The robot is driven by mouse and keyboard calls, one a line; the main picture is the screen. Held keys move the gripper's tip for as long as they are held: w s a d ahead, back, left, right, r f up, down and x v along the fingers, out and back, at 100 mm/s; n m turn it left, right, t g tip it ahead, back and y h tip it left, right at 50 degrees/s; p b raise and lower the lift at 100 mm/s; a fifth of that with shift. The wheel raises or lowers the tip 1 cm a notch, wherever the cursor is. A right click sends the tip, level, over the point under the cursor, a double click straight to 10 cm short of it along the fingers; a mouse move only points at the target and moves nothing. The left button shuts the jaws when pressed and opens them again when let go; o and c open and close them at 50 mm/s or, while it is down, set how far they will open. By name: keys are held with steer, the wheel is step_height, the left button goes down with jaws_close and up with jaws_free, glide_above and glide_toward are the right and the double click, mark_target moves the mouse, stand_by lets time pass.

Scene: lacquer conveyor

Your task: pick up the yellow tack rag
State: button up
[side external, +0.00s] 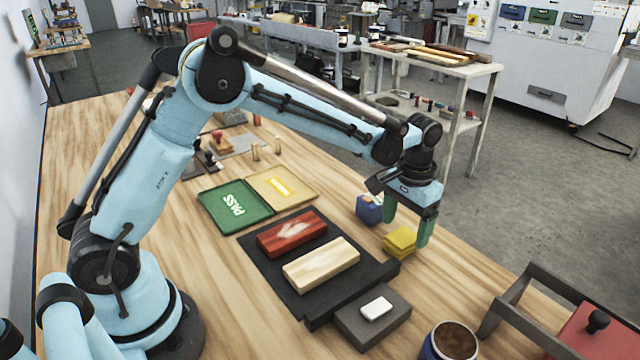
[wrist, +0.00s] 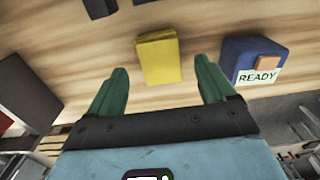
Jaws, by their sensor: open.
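The yellow tack rag (side external: 400,241) is a folded, layered yellow block on the wooden table, to the right of the black mat. In the wrist view the yellow tack rag (wrist: 159,57) lies beyond my fingertips, between their lines and nearer the middle. My gripper (side external: 408,222) has green fingers and is above the rag in the side view. In the wrist view my gripper (wrist: 162,76) is open, with nothing between the fingers. I cannot tell the exact height gap. The fingers do not appear to touch the rag.
A blue box (side external: 369,209) stands close beside the rag; its READY label shows on the blue box (wrist: 252,62) in the wrist view. A black mat (side external: 282,279) holds red and pale wooden blocks. A grey block (side external: 352,322) and a brown-filled can (side external: 453,340) stand nearer the front.

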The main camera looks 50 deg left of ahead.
steer(key=shift+f, duration=1.25)
steer(key=c, duration=1.1)
steer(key=shift+r, duration=0.2)
steer(key=shift+r, duration=0.3)
steer(key=r, duration=0.3)
steer(key=shift+s+d+r, duration=0.25)
steer(key=shift+d+r, duration=0.05)
steer(key=shift+r, duration=0.1)
steer(key=s+d+r, duration=0.4)
steer(key=d, duration=0.1)
steer(key=s+d+r, duration=0.2)
steer(key=s+d, duration=0.1)
steer(key=shift+d+r, duration=0.15)
